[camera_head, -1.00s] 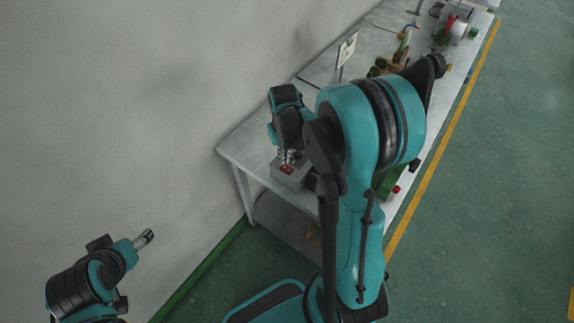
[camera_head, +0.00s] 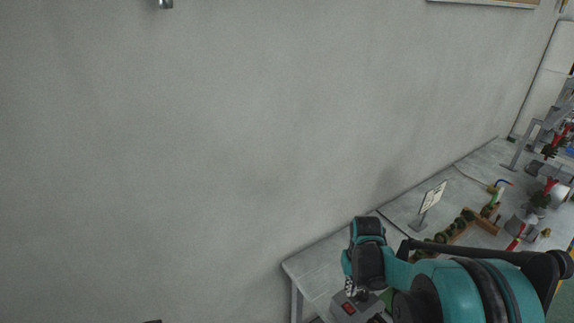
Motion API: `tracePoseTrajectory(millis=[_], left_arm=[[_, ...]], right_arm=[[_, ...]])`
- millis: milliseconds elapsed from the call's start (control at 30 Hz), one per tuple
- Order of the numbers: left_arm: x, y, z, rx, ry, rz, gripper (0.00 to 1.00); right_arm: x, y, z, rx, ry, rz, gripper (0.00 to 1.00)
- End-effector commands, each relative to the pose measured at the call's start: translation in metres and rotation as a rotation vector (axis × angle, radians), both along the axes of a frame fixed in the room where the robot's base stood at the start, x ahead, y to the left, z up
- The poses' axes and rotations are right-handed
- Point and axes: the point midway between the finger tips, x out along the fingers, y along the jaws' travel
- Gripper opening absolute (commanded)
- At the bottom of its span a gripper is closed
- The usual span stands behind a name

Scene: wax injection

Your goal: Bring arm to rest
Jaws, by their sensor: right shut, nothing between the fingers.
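My right arm, teal and black, reaches in from the lower right over the table (camera_head: 312,267). Its gripper (camera_head: 350,288) points down at the table's near end, just above a grey box with a red switch (camera_head: 347,308). The fingers are small here and partly merge with the box behind; the gripper is shut and empty. Whether it touches the box cannot be told. Only a small dark tip (camera_head: 152,321), apparently of my left gripper, shows at the bottom edge; its fingers cannot be made out.
A small sign on a stand (camera_head: 432,197) and a wooden rack with green pieces (camera_head: 463,226) stand farther along the table. Metal equipment (camera_head: 545,130) is at the far right. A bare grey wall (camera_head: 200,150) fills the left and middle.

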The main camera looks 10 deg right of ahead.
Motion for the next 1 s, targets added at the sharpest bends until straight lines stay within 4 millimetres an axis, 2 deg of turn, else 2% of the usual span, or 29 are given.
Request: tracePoseTrajectory(millis=[133,233,467,733,1000], left_arm=[[0.0,0.0,-0.011,0.0,0.0,0.0,0.69],[0.0,0.0,-0.026,0.0,0.0,0.0,0.69],[0.0,0.0,-0.067,0.0,0.0,0.0,0.69],[0.0,0.0,-0.107,0.0,0.0,0.0,0.69],[0.0,0.0,-0.122,0.0,0.0,0.0,0.69]], right_arm=[[-0.005,0.008,0.005,-0.008,-0.035,0.009,0.0],[-0.014,0.022,0.012,-0.021,-0.096,0.024,0.0],[-0.049,0.059,0.024,-0.046,-0.292,0.065,0.0],[-0.092,0.093,0.012,-0.048,-0.51,0.109,0.0],[-0.11,0.106,0.003,-0.041,-0.614,0.126,0.0]])
